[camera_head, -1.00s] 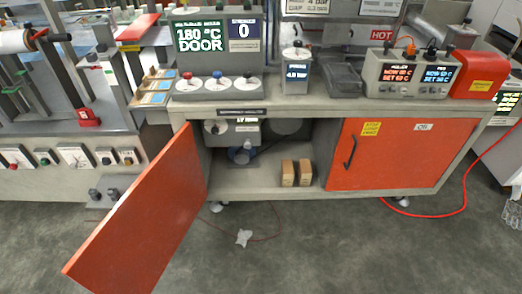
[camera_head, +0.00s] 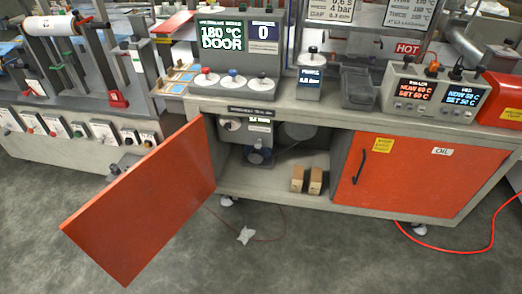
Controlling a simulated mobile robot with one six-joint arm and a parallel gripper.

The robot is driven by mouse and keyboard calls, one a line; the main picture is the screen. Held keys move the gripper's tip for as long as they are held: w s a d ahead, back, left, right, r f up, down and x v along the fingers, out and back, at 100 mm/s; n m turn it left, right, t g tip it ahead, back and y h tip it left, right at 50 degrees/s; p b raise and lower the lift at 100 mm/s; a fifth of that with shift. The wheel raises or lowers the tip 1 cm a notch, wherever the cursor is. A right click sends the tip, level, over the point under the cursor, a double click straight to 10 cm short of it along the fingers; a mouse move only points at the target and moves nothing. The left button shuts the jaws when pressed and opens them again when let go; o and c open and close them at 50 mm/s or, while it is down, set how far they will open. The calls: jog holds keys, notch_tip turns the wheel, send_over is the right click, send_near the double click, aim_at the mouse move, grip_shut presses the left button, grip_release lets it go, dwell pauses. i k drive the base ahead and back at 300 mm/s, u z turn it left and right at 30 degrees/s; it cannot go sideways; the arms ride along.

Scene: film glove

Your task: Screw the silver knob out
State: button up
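My gripper is not in view. Which part is the silver knob is not certain. A pale round knob (camera_head: 231,124) sits in the upper left of the open cabinet, below the worktop. A blue-ringed round part (camera_head: 257,156) sits lower behind it. The console (camera_head: 236,62), reading 180 °C DOOR and 0, carries pale dials with red, blue and black caps.
An orange cabinet door (camera_head: 140,205) swings out over the floor at left. Two small brown boxes (camera_head: 306,180) stand on the cabinet floor. A closed orange door (camera_head: 420,172) is at right. A red hose and a white scrap (camera_head: 245,235) lie on the floor.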

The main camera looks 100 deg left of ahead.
aim_at(258, 145)
jog(key=u, duration=0.2)
jog(key=k, duration=0.2)
jog(key=u, duration=3.1)
jog(key=k, duration=0.25)
jog(key=u, duration=1.6)
